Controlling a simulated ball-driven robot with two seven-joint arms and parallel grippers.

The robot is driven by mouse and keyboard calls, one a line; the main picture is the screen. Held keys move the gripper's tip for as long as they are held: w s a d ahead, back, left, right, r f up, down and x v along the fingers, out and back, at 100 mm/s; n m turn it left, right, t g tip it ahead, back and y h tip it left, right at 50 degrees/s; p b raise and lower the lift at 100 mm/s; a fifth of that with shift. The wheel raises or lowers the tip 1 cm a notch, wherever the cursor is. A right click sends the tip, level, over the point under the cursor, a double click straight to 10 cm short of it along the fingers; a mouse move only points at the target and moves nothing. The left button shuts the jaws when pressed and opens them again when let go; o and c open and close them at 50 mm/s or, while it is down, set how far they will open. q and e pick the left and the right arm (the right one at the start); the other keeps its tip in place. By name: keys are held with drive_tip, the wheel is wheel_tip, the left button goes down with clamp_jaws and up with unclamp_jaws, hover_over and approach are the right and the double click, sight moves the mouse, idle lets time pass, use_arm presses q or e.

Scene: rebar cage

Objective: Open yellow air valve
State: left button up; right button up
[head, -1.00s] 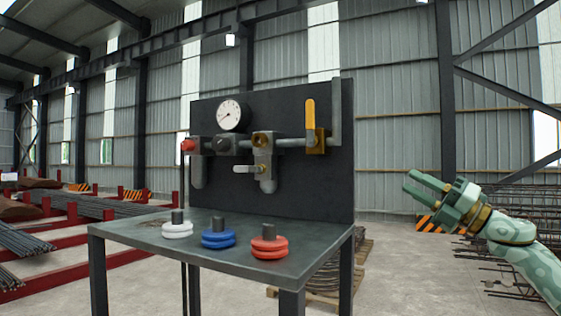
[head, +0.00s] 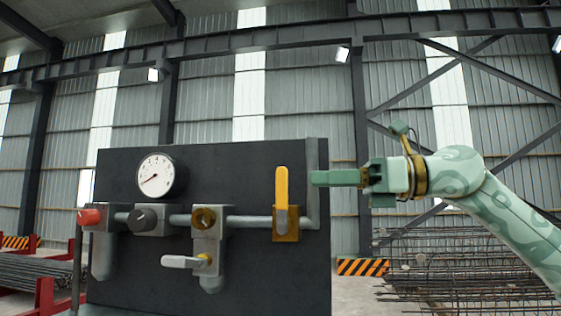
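The yellow air valve has an upright yellow lever (head: 282,187) on a brass-coloured body (head: 286,224), at the right end of the pipe on the dark panel. My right gripper (head: 318,179) comes in from the right, its fingers pointing left at about the lever's mid-height. A small gap shows in the picture between the fingertips and the lever; the depth between them is unclear. The fingers line up one behind the other, so their opening is hidden. My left gripper is out of view.
A grey vertical pipe (head: 312,188) stands just right of the lever. Left along the panel (head: 250,270) are a white-handled valve (head: 183,262), a pressure gauge (head: 161,175) and a red knob (head: 90,217). Rebar cages (head: 470,265) stand behind at right.

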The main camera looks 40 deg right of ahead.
sight(282, 207)
drive_tip(key=p+x, duration=0.4)
drive_tip(key=x, duration=0.3)
drive_tip(key=shift+r+p, duration=0.15)
drive_tip(key=shift+p, duration=0.2)
drive_tip(key=shift+w+a, duration=0.2)
drive_tip(key=shift+w, duration=0.05)
clamp_jaws()
